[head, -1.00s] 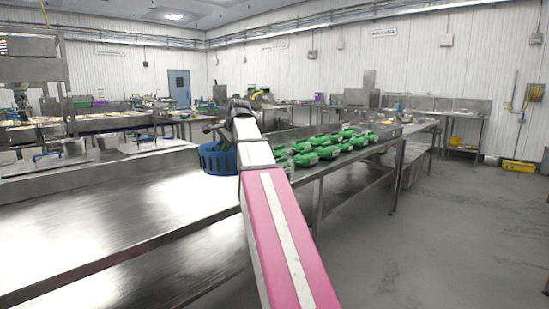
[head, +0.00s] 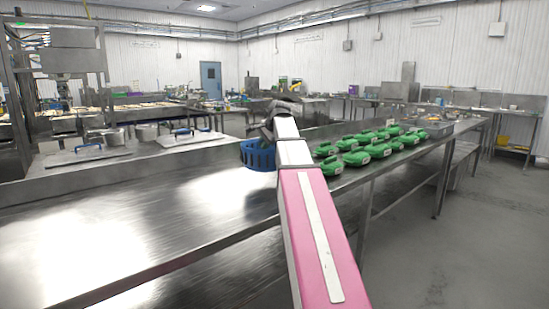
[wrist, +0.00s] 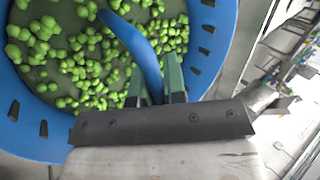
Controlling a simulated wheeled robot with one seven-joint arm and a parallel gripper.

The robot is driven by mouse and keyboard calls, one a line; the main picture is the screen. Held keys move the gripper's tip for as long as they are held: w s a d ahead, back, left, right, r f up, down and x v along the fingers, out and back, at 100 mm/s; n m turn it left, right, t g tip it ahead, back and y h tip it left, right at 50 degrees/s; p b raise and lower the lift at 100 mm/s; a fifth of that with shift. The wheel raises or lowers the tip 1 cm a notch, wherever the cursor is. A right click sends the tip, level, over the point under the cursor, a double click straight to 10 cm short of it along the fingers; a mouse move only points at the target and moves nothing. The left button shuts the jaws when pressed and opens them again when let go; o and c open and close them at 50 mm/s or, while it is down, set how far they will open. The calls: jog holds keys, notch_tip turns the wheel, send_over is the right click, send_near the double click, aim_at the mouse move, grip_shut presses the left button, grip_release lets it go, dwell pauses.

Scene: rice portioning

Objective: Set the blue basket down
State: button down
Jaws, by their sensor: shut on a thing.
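The blue basket (head: 258,156) is at the end of my arm in the head view, over the metal table and left of several green packs. I cannot tell whether its bottom touches the table. In the wrist view the blue basket's wall (wrist: 213,40) curves around many small green pieces (wrist: 65,60). Its blue handle (wrist: 140,48) runs between the fingers of my gripper (wrist: 155,80), which is shut on it. In the head view my gripper (head: 270,128) is dark and partly hidden by my pink and white arm.
The metal table (head: 130,225) is bare and shiny in front and to the left. Several green packs (head: 354,158) lie to the right of the basket, with a grey tray (head: 436,128) beyond. Pots (head: 147,132) and flat lids (head: 88,154) stand behind on the left.

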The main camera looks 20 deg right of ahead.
aim_at(271, 147)
jog(key=w+d+f, duration=0.1)
jog(key=d, duration=0.1)
jog(key=w+d+f, duration=0.1)
jog(key=w+f, duration=0.1)
jog(key=shift+w+d, duration=0.1)
jog(key=shift+d, duration=0.25)
jog(key=shift+f, duration=1.95)
jog(key=shift+f, duration=0.1)
jog(key=c, duration=1.2)
grip_release()
jog(key=v, duration=1.1)
jog(key=shift+r, duration=0.2)
jog(key=shift+o, duration=0.5)
jog(key=shift+s+d+r, duration=0.2)
jog(key=shift+s+r, duration=0.05)
jog(key=shift+r, duration=0.2)
